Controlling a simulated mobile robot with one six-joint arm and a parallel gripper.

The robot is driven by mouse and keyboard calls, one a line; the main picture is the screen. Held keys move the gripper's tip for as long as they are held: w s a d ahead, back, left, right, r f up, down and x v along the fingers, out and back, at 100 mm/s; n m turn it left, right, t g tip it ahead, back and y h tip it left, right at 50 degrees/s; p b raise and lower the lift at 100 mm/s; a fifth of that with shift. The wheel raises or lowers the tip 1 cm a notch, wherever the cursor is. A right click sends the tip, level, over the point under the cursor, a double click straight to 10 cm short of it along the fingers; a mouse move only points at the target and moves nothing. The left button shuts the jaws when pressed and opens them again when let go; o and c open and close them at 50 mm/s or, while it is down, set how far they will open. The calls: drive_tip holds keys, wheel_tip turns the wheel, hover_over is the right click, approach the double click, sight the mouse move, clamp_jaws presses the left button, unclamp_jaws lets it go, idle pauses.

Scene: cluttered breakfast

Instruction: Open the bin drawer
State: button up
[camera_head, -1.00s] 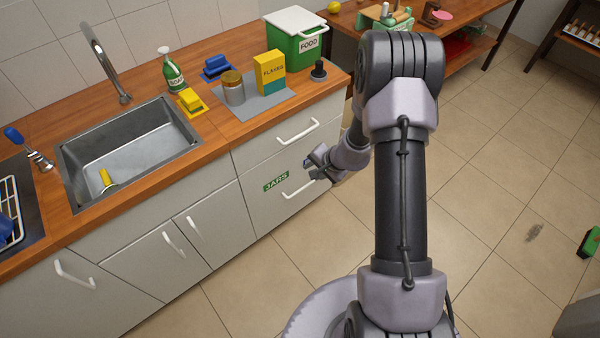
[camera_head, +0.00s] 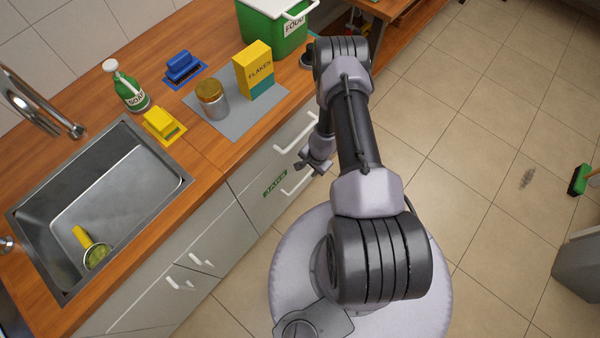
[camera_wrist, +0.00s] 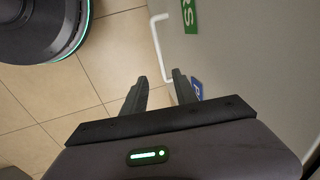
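Beside the sink cabinet is a grey drawer front (camera_head: 262,207) with a green JARS label (camera_head: 275,184) and a white bar handle (camera_head: 298,184). My gripper (camera_head: 312,166) is in front of it and partly covers the handle. In the wrist view the two dark fingers of my gripper (camera_wrist: 160,76) are apart with nothing between them. The white handle (camera_wrist: 159,48) is just beyond the fingertips, and a blue label (camera_wrist: 197,88) sits by the right finger. Its mark is not readable, and no label reading "bin" shows. The drawer looks closed.
An upper drawer handle (camera_head: 296,130) is above the label. The wooden counter (camera_head: 215,148) holds a flakes box (camera_head: 254,70), a jar (camera_head: 212,99) and a soap bottle (camera_head: 127,88). The tiled floor (camera_head: 470,160) to the right is largely open.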

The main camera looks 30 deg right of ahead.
sight(303, 180)
drive_tip(key=w+f+b, duration=0.1)
drive_tip(key=f+b, duration=0.1)
drive_tip(key=f, duration=0.2)
drive_tip(key=f+b, duration=0.3)
drive_tip(key=f, duration=0.2)
drive_tip(key=w+a+f+b, duration=0.1)
drive_tip(key=f+b, duration=0.1)
drive_tip(key=f, duration=0.2)
drive_tip(key=shift+w+f, duration=0.3)
drive_tip(key=shift+f, duration=0.1)
clamp_jaws()
idle(0.5)
